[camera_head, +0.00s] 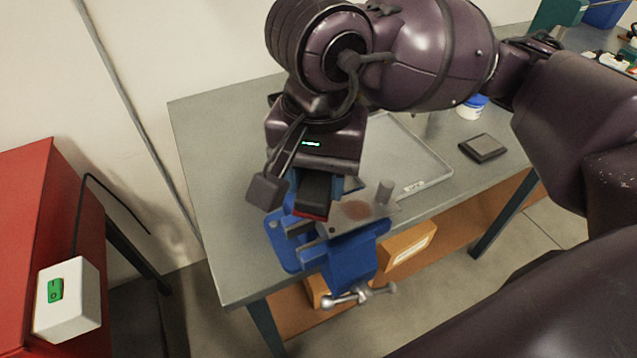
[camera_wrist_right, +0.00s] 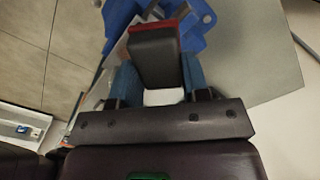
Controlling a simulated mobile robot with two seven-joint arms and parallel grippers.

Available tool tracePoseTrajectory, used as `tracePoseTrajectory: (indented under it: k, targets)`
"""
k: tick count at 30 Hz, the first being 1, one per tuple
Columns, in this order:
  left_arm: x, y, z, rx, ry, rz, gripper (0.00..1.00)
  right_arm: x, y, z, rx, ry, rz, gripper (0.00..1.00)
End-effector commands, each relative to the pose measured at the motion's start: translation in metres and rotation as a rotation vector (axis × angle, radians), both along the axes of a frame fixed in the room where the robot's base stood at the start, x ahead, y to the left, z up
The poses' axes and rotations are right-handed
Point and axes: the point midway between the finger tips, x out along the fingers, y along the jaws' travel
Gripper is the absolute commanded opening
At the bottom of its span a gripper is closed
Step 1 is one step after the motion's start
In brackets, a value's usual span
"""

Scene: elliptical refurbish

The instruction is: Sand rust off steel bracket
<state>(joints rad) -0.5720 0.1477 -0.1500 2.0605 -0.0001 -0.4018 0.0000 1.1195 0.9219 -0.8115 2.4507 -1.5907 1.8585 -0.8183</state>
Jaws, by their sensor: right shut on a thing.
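A steel bracket (camera_head: 381,211) with a brown rust patch is clamped in a blue vise (camera_head: 352,262) at the table's front edge. A round metal stub stands up at its right end. My right gripper (camera_head: 321,185) is shut on a dark sanding block (camera_head: 315,192) with a red underside. The block is over the left end of the bracket, left of the rust patch; I cannot tell whether it touches. In the right wrist view the block (camera_wrist_right: 155,62) sits between the blue fingers (camera_wrist_right: 158,82), with the vise (camera_wrist_right: 192,28) beyond. My left gripper is not in view.
A grey tray (camera_head: 432,165) lies behind the bracket on the grey table (camera_head: 225,185). A dark square pad (camera_head: 483,147) and a blue-and-white tub (camera_head: 472,108) are to the right. A red cabinet with a white switch box (camera_head: 78,305) stands at left.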

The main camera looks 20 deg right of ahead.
Motion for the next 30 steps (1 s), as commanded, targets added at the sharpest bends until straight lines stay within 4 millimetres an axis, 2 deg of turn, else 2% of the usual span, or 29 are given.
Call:
tracePoseTrajectory:
  k: [4, 17, 30]
  targets:
    - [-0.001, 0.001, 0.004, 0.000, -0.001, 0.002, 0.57, 0.000, 0.000, 0.010, 0.000, -0.002, 0.000, 0.16]
    - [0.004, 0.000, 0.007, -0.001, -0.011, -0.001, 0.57, 0.000, -0.001, 0.012, 0.000, -0.001, 0.000, 0.16]
    - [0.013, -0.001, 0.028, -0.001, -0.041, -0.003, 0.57, 0.000, -0.002, 0.041, 0.000, -0.001, -0.001, 0.16]
